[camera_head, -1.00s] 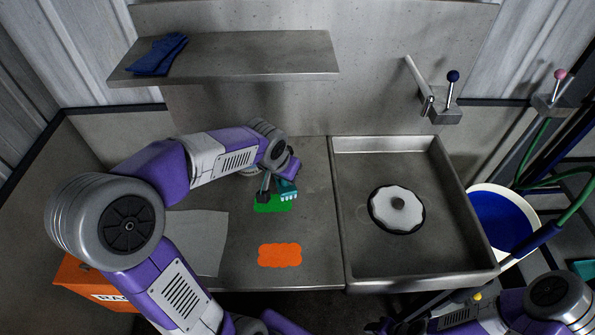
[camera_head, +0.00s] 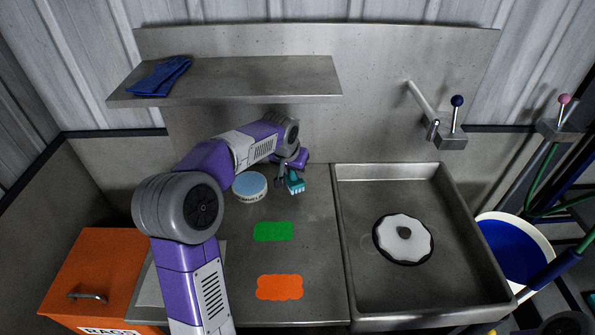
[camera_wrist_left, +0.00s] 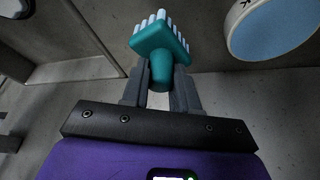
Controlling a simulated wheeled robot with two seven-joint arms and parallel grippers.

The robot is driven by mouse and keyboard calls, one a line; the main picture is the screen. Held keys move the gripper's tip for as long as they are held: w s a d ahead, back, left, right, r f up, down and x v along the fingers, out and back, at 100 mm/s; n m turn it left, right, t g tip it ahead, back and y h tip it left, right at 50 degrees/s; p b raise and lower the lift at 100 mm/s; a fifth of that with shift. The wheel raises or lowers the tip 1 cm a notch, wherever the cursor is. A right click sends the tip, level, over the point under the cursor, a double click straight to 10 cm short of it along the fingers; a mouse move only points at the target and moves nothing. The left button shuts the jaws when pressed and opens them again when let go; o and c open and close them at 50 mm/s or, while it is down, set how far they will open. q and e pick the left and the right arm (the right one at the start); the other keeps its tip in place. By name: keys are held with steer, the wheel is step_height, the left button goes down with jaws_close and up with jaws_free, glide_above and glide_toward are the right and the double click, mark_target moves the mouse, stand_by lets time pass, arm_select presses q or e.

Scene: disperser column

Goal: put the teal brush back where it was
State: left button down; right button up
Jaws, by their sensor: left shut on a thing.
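The teal brush (camera_head: 295,184) has white bristles and is in my left gripper (camera_head: 282,177), over the back of the grey counter beside the sink. In the left wrist view the fingers (camera_wrist_left: 160,97) are shut on the handle of the brush (camera_wrist_left: 160,50), with the bristles pointing away from the gripper. Whether the brush touches the counter I cannot tell. A green patch (camera_head: 273,231) and an orange patch (camera_head: 279,287) lie bare on the counter, nearer the front. My right gripper is not in view.
A round tin with a blue top (camera_head: 250,186) stands just left of the brush; it also shows in the wrist view (camera_wrist_left: 270,35). The sink (camera_head: 345,240) holds a white disc (camera_head: 403,238). A shelf (camera_head: 250,75) with blue gloves (camera_head: 160,76) overhangs behind. An orange rags bin (camera_head: 95,265) stands left.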

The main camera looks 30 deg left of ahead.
arm_select(q)
steer(key=shift+w+a, duration=0.15)
steer(key=shift+w, duration=0.7)
steer(key=shift+w+a, duration=0.1)
steer(key=shift+w, duration=0.7)
steer(key=shift+f+b, duration=0.8)
steer(key=shift+f, duration=0.95)
steer(key=shift+f, duration=0.15)
steer(key=c, duration=0.9)
jaws_free()
steer(key=shift+o, duration=0.2)
